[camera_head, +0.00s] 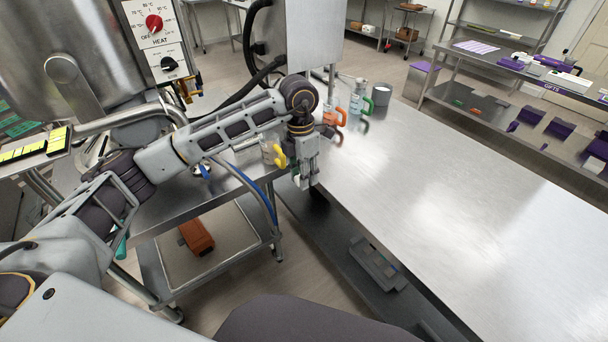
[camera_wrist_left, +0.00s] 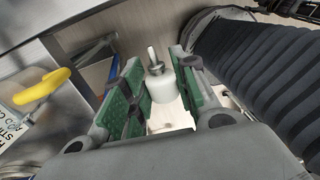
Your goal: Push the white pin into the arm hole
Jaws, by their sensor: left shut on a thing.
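My left gripper (camera_head: 303,176) points down over the gap between the steel cart and the long steel table. In the left wrist view my left gripper (camera_wrist_left: 157,88) has its green-padded fingers shut on the white pin (camera_wrist_left: 163,86). The pin has a thick white body and a thin metal stem sticking out past the fingertips. In the head view the pin is mostly hidden by the fingers. I cannot make out the arm hole in either view. My right gripper is not in view.
A yellow-handled container (camera_head: 279,157) stands close beside the gripper; its handle also shows in the left wrist view (camera_wrist_left: 42,86). Orange- and green-handled bottles stand at the far end of the table (camera_head: 450,200), which is otherwise mostly clear. A steel kettle machine (camera_head: 60,45) is at left.

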